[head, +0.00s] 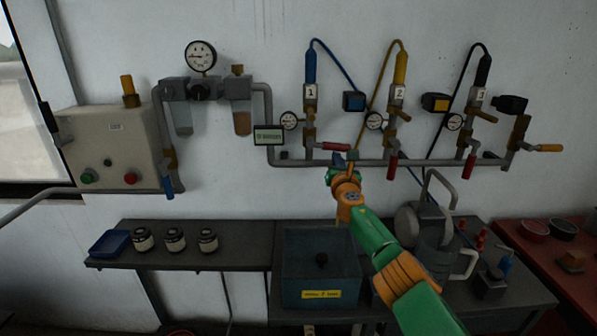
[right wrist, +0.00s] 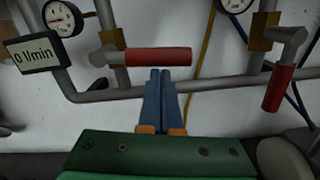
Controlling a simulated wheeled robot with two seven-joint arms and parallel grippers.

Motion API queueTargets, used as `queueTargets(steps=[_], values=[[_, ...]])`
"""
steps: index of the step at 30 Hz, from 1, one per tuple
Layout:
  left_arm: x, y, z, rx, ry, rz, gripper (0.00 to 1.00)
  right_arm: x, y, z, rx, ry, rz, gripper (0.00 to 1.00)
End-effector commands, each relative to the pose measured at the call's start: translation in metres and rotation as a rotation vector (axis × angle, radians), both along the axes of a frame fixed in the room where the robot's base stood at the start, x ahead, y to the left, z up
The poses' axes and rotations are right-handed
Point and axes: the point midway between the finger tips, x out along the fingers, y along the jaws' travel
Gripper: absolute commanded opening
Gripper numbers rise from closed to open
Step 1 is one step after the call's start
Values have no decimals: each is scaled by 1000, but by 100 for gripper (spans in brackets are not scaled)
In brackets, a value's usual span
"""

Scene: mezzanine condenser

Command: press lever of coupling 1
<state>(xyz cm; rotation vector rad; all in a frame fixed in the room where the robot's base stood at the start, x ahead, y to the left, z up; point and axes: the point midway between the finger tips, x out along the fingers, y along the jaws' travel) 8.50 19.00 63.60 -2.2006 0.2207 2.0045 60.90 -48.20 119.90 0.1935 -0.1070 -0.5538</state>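Coupling 1 is the left upright fitting with the white "1" label (head: 310,92) and a blue hose fitting (head: 310,66) in its top. Brass parts show by the label; I cannot tell which is its press lever. Below it a red valve handle (head: 334,147) lies horizontal, and it also shows in the right wrist view (right wrist: 158,57). My right gripper (head: 343,163) is just under and in front of this handle. In the right wrist view its blue fingers (right wrist: 160,73) are together, with nothing visible between them, tips near the handle's underside. My left gripper is out of view.
Two more fittings, one labelled "2" (head: 398,92), stand to the right, with red handles (head: 392,167) hanging down. A flow display (head: 270,135) reads 0 l/min. A grey pipe (head: 300,162) runs below. A dark bin (head: 320,266) stands on the bench.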

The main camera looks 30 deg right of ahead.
Motion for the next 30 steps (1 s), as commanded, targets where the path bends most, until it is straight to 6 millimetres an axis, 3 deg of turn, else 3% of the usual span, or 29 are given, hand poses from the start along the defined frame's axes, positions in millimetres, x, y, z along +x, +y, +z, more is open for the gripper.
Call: queueTargets(steps=[25,30], values=[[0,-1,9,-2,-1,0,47,-2,-3,9,3,-3,0,0],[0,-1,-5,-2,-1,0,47,-4,-5,-8,2,-2,0,0]])
